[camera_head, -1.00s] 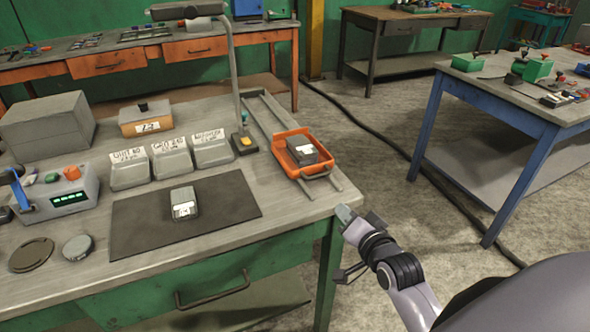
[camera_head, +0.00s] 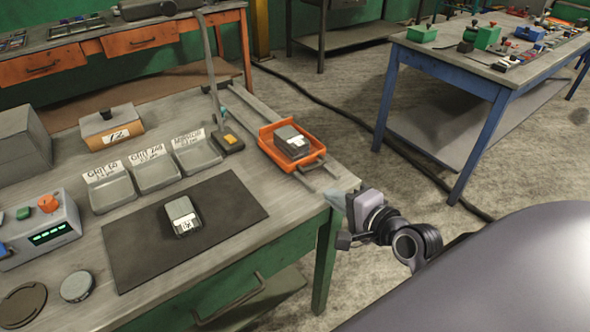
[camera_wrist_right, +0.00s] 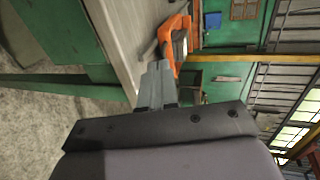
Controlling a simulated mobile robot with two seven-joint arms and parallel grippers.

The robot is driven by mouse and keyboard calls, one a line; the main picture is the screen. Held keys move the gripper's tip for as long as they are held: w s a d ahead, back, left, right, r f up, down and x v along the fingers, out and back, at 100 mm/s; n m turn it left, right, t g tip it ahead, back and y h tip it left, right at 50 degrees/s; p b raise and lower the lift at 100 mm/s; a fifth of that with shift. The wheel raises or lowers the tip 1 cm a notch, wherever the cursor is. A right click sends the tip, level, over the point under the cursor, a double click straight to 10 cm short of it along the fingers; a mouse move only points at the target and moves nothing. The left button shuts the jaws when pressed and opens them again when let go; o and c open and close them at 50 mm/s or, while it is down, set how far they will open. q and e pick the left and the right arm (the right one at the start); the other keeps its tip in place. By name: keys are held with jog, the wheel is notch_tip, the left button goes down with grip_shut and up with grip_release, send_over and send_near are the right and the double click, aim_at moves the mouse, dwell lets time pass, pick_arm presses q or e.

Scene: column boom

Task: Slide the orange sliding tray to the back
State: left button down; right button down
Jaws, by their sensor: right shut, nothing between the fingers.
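The orange sliding tray (camera_head: 270,152) sits on two metal rails (camera_head: 246,104) at the right side of the workbench. It holds a grey block with a white label (camera_head: 291,141), and its handle faces the front of the bench. My right gripper (camera_head: 337,200) is shut and empty, beside the bench's front right corner, apart from the tray. In the right wrist view the shut fingers (camera_wrist_right: 158,82) point toward the tray (camera_wrist_right: 166,35), which is partly hidden there. My left gripper is not in view.
A dark mat (camera_head: 140,245) with a labelled grey block (camera_head: 183,216) lies left of the tray. Labelled bins (camera_head: 156,174) and a lamp base (camera_head: 228,141) stand behind it.

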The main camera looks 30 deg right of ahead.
send_near(290, 168)
jog(key=x, duration=0.4)
jog(key=shift+w+a+f, duration=0.15)
jog(key=shift+w+f, duration=0.1)
jog(key=shift+w, duration=0.05)
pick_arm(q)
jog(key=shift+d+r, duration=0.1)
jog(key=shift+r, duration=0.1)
pick_arm(e)
jog(key=shift+w+a, duration=0.1)
jog(key=shift+w, duration=0.75)
jog(key=shift+f, duration=0.1)
